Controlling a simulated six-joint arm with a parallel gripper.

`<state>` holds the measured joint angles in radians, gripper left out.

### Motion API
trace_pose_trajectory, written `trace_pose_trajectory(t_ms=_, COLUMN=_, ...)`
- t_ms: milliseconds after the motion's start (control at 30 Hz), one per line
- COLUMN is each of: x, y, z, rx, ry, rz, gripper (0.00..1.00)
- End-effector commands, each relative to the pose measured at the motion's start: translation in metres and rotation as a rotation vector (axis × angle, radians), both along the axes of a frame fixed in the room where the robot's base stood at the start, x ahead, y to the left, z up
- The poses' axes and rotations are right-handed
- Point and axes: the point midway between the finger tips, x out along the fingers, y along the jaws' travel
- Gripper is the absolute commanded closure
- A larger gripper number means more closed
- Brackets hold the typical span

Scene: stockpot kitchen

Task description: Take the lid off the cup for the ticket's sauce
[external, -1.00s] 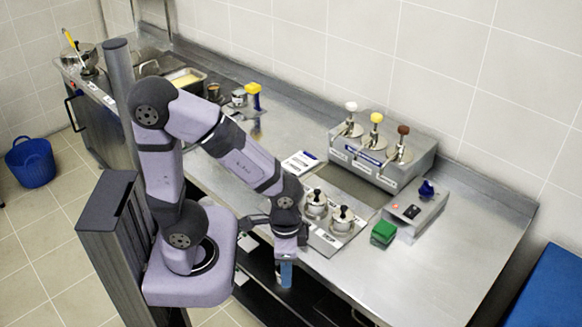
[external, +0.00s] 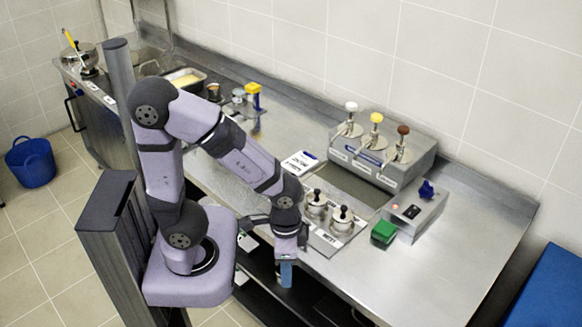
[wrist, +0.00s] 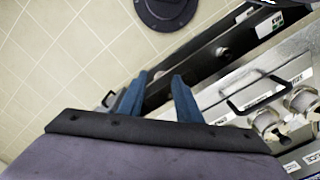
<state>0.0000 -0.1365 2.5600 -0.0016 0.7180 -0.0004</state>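Two metal cups with black-knobbed lids stand side by side on a metal tray at the counter's front edge: the left cup (external: 316,205) and the right cup (external: 341,220). Both lids are on. Parts of the cups show at the right of the wrist view, one cup (wrist: 268,121) and another (wrist: 303,101). A white printed card (external: 299,163) lies behind the cups; its print is too small to read. My gripper (external: 286,276) hangs to the front left of the cups, pointing down past the counter edge. Its blue fingers (wrist: 157,85) are apart with nothing between them.
A pump dispenser (external: 385,150) with white, yellow and brown tops stands behind the cups. A green block (external: 383,233) and a grey box with a blue knob (external: 427,189) are to the right. The counter's right end is clear. An open shelf lies below the front edge.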

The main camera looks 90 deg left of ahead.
Motion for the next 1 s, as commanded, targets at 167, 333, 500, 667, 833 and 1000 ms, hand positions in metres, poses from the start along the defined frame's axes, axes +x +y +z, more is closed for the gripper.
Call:
trace_pose_trajectory(t_ms=167, x=0.000, y=0.000, z=0.000, rx=0.000, ry=0.000, rz=0.000, gripper=0.50)
trace_pose_trajectory(t_ms=333, x=0.000, y=0.000, z=0.000, rx=0.000, ry=0.000, rz=0.000, gripper=0.37)
trace_pose_trajectory(t_ms=500, x=0.000, y=0.000, z=0.000, rx=0.000, ry=0.000, rz=0.003, gripper=0.37)
trace_pose_trajectory(t_ms=667, x=0.015, y=0.012, z=0.008, rx=0.000, ry=0.000, rz=0.080, gripper=0.37)
trace_pose_trajectory(t_ms=833, x=0.052, y=0.057, z=0.029, rx=0.000, ry=-0.001, rz=0.323, gripper=0.37)
trace_pose_trajectory(t_ms=1000, x=0.087, y=0.135, z=0.051, rx=0.001, ry=0.002, rz=0.657, gripper=0.37)
